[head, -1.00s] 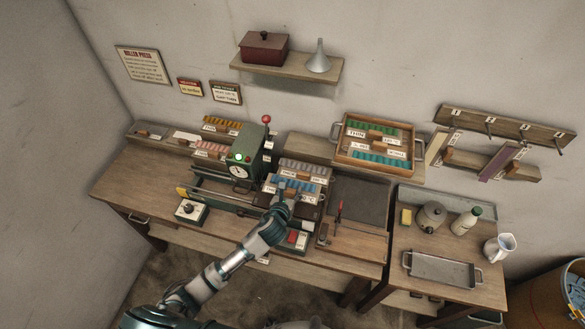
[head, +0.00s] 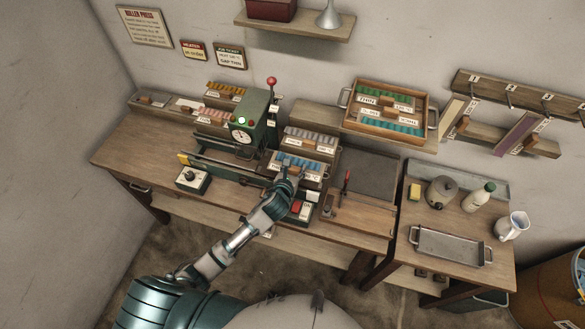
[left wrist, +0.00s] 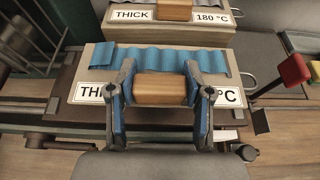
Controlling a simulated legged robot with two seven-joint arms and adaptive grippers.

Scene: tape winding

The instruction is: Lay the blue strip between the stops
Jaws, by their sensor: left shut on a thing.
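The wavy blue strip (left wrist: 150,57) lies on a pale holder (left wrist: 90,77) with a partly hidden label, and it also shows in the head view (head: 300,163). A wooden block (left wrist: 160,98) stands at the front middle of the holder. My left gripper (left wrist: 159,80) has a finger on each side of this block and is shut on it. The fingers hide parts of the strip and label. In the head view, my left gripper (head: 291,171) is at the front of the blue holder. I cannot make out the stops. My right gripper is not in view.
The green press (head: 250,130) stands left of the holder, with a rail bed (head: 215,172) and a dial box (head: 193,178). Behind is a holder marked THICK, 180 °C (left wrist: 200,35). A red-topped control (left wrist: 294,70) is close on the right. A dark mat (head: 368,172) is clear.

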